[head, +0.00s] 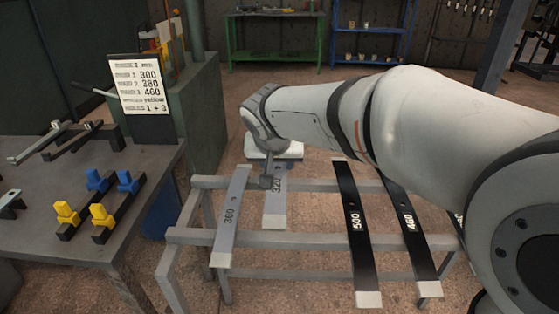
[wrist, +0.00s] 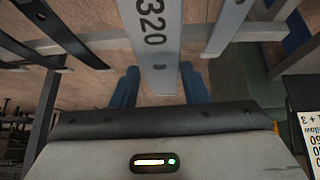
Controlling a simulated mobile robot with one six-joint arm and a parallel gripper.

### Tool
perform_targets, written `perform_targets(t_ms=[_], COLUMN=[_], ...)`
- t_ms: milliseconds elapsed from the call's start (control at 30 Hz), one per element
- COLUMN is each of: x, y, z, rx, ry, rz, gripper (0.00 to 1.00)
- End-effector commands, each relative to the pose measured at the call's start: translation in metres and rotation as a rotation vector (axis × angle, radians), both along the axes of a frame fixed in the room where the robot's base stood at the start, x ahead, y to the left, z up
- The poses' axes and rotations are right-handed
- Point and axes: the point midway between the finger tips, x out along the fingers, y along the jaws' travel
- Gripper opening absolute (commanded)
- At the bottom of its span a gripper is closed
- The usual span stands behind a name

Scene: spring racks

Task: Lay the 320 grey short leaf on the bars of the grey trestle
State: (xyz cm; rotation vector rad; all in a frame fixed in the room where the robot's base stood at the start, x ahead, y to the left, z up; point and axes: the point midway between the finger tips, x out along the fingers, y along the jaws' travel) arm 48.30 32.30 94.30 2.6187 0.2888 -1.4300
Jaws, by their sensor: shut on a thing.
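The 320 grey short leaf (head: 275,209) is at the grey trestle (head: 200,236), in the gap right of another grey leaf. My gripper (head: 268,181) is shut on it near its far end. In the wrist view the leaf (wrist: 158,45) runs between my two blue fingers, with its number 320 showing. A trestle bar (wrist: 108,40) passes beneath it there. In the head view its near end stops about at the front bar. I cannot tell whether it touches the bars or is just above them. My wrist hides its far end.
A grey leaf (head: 230,215), seemingly 360, lies left on the trestle. Black leaves 500 (head: 354,215) and 460 (head: 408,215) lie right. A table (head: 105,245) at left holds yellow and blue clamp-like pieces and a sign (head: 142,92). A green bench (head: 275,40) stands behind.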

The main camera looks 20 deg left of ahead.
Motion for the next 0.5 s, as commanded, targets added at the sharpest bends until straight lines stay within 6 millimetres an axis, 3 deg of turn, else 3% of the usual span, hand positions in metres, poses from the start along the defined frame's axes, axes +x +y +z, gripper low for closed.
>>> perform_targets(t_ms=[200,500], x=[0.0,0.001], y=[-0.002,-0.002], z=[0.001,-0.021], rx=[0.009,0.008], ry=[-0.001,-0.001], rz=[-0.003,-0.001], gripper=[0.02,0.02])
